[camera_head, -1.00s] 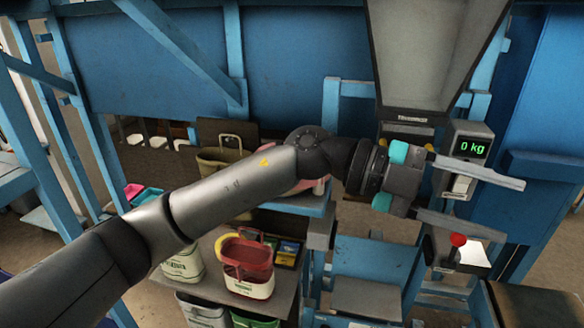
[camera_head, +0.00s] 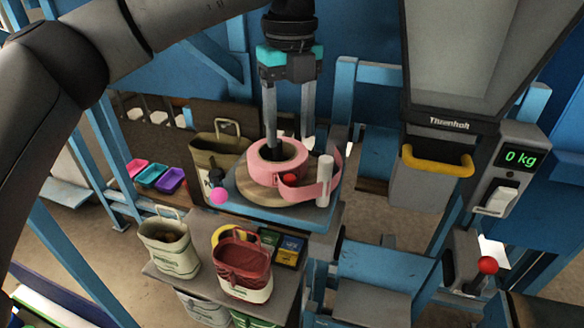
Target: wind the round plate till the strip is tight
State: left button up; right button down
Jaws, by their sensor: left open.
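A pink strip is wound in a roll (camera_head: 262,171) on a round wooden plate (camera_head: 256,193), which sits on a blue stand (camera_head: 290,215). The strip's free end runs right, past a red knob (camera_head: 290,180), to a white upright post (camera_head: 325,170). I cannot tell how taut it is. My left gripper (camera_head: 288,145) points down over the back of the roll, fingers apart. Its left fingertip is at the roll's opening and its right one is near the roll's back right edge; contact is unclear. My right gripper is not in view.
A pink ball (camera_head: 218,196) is at the stand's left edge. Sewn sacks (camera_head: 240,264) stand on a lower bench in front. A hopper with a yellow handle (camera_head: 437,162), a 0 kg display (camera_head: 520,159) and a red-topped lever (camera_head: 487,265) are to the right.

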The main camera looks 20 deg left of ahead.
aim_at(290, 177)
pick_arm(q)
notch_tip(290, 177, down, 4)
jog(key=shift+s+r+p, duration=0.1)
jog(key=shift+r+p, duration=0.05)
jog(key=shift+p, duration=0.25)
notch_tip(290, 177, down, 5)
jog(key=shift+f+p, duration=0.2)
jog(key=shift+p, duration=0.45)
jog(key=shift+f, duration=0.5)
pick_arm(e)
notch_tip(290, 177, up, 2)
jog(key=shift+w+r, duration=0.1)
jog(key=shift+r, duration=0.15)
pick_arm(q)
jog(key=shift+c, duration=1.4)
grip_shut()
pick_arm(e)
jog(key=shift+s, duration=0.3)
